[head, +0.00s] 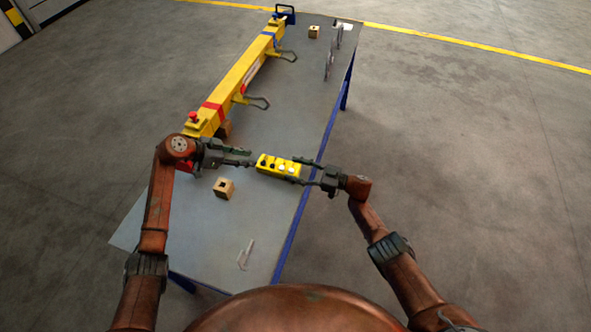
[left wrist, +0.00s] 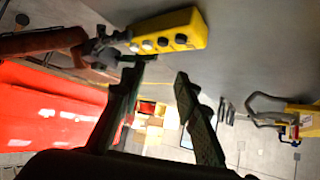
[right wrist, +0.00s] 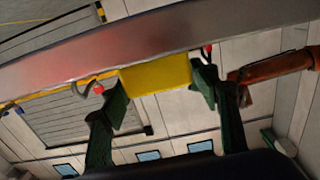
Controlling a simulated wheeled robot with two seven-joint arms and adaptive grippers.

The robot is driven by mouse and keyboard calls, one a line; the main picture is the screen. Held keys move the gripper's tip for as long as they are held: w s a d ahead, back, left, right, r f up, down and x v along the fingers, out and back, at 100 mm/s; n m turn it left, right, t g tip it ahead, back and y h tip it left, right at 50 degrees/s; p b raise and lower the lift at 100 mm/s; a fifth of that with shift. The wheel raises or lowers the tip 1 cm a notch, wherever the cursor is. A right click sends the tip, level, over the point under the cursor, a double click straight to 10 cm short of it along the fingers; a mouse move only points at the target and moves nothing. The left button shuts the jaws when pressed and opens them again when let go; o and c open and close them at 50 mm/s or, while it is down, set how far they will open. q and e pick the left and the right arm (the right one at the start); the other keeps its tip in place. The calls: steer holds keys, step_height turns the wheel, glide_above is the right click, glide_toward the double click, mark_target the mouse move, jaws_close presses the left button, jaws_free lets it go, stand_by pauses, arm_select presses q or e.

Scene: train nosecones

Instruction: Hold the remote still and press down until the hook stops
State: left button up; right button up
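The yellow remote (head: 279,166), with black and white buttons on top, is over the table's right side, between my two grippers. My right gripper (head: 299,170) has its fingers on both sides of the remote's right end; the remote's end fills the gap between them in the right wrist view (right wrist: 155,77). My left gripper (head: 251,157) is open and empty just left of the remote, fingers apart in the left wrist view (left wrist: 163,75). A yellow beam (head: 240,80) carries grey hooks (head: 259,102) on its right side. I cannot tell whether any hook is moving.
The grey table (head: 225,235) has blue legs. Small wooden blocks stand near my left gripper (head: 224,188) and at the far end (head: 314,32). A clear bracket (head: 246,254) lies near the front. Grey metal parts (head: 331,55) stand at the back right.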

steer(key=c, duration=1.1)
arm_select(q)
jaws_close()
stand_by(0.8)
